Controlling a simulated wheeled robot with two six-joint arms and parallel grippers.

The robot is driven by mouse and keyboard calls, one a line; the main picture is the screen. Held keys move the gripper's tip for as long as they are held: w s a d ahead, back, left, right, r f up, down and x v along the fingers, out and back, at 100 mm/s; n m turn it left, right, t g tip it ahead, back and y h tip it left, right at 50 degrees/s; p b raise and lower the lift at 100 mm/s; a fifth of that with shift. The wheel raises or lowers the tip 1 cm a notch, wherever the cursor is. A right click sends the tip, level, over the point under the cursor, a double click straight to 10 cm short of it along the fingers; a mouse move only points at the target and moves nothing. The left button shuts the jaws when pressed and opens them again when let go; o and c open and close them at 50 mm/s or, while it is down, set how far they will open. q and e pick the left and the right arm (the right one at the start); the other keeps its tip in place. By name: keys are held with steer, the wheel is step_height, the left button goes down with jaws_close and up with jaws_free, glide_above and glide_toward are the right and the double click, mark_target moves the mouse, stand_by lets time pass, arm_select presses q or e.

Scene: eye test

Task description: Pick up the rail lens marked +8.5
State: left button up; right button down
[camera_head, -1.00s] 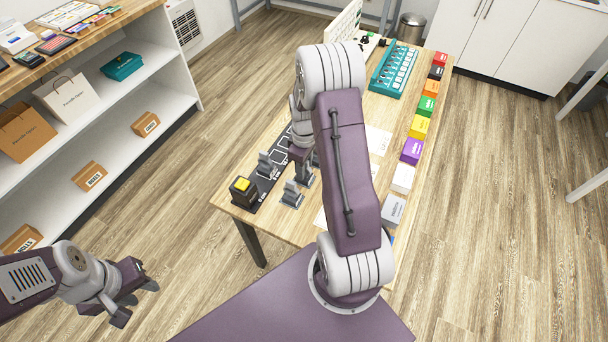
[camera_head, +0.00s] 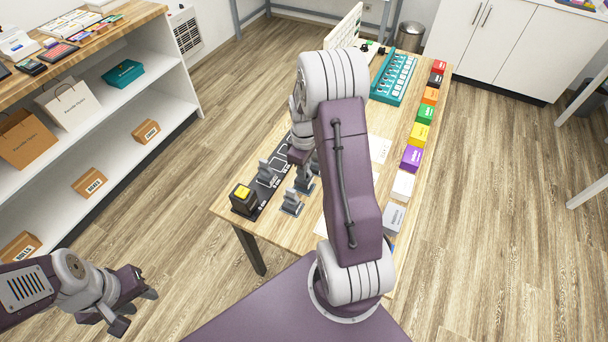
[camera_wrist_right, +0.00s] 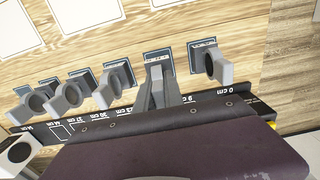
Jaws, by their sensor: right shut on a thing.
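Several grey rail lenses stand along a dark rail (camera_wrist_right: 240,108) with cm marks. In the right wrist view, my right gripper (camera_wrist_right: 158,88) is shut on one rail lens, and its fingers hide most of that lens. A dark blue label (camera_wrist_right: 158,56) lies just beyond it; I cannot read it, nor any +8.5 mark. One rail lens (camera_wrist_right: 213,65) stands to the right of the gripper and another (camera_wrist_right: 110,88) to the left. In the head view, my right arm largely hides its gripper (camera_head: 300,158). My left gripper (camera_head: 136,307) is open and empty, over the floor.
A black block with a yellow top (camera_head: 243,198) stands at the table's near left corner. Coloured boxes (camera_head: 420,133) line the right edge. A teal tray (camera_head: 393,78) lies at the back. A shelf unit (camera_head: 150,85) stands left, with clear floor between.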

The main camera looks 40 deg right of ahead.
steer(key=s+d+r, duration=0.3)
steer(key=s+r, duration=0.5)
steer(key=s, duration=0.3)
steer(key=shift+s+r, duration=0.15)
steer(key=shift+r, duration=0.05)
